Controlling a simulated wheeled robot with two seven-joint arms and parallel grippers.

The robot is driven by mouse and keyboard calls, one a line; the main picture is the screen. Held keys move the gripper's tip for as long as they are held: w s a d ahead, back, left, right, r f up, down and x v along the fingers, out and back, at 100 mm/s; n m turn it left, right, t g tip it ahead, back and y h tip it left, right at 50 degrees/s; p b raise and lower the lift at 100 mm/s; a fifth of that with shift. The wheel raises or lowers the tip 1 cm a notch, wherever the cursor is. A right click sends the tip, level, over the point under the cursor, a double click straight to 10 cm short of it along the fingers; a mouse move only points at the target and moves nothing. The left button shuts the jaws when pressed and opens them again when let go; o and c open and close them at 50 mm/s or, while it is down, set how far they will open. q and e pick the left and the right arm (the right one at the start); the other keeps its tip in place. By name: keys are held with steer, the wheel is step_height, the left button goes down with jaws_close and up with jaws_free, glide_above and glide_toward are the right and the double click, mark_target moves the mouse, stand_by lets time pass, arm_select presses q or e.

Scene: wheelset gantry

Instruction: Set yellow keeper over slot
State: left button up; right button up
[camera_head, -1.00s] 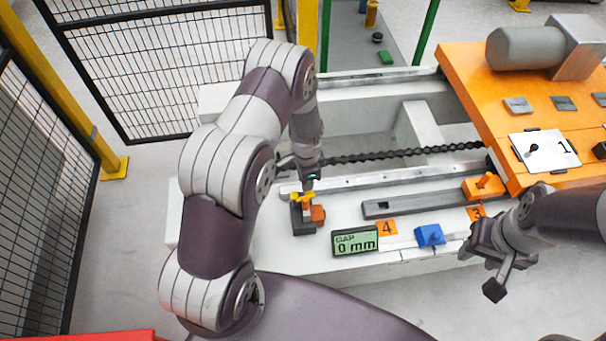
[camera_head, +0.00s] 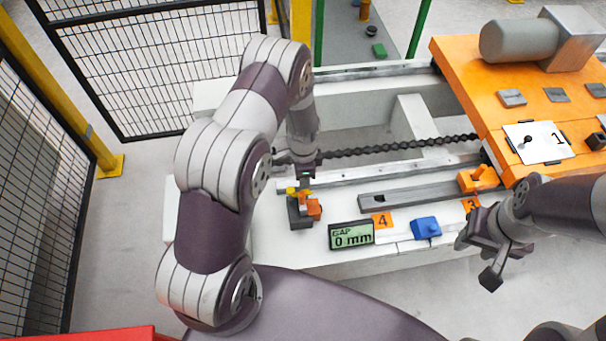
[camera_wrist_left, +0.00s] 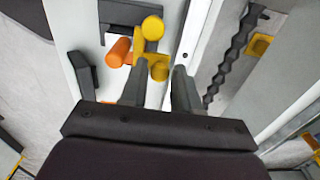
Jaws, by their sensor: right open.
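The yellow keeper (camera_head: 292,190) is with an orange peg and a dark block (camera_head: 298,220) on the white bench, at the left end. In the left wrist view the keeper (camera_wrist_left: 149,46) is a yellow piece with round knobs. My left gripper (camera_head: 304,179) is right above it, pointing down. In the left wrist view its two fingers (camera_wrist_left: 160,75) are apart, on either side of the lower yellow knob. I cannot tell whether they touch it. A grey bar with a dark slot (camera_head: 380,199) lies to the right. My right gripper (camera_head: 478,262) is open and empty.
A display (camera_head: 351,234) reads "GAP 0 mm". A blue block (camera_head: 426,228) and an orange piece (camera_head: 476,180) stand to its right. An orange table (camera_head: 465,75) with a motor is at the far right. A chain (camera_head: 400,144) runs behind the bench front.

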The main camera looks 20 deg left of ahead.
arm_select(q)
steer(key=shift+o, duration=0.9)
steer(key=shift+r, duration=0.1)
step_height(320, 180, up, 13)
steer(key=p, duration=0.1)
steer(key=shift+f, duration=0.2)
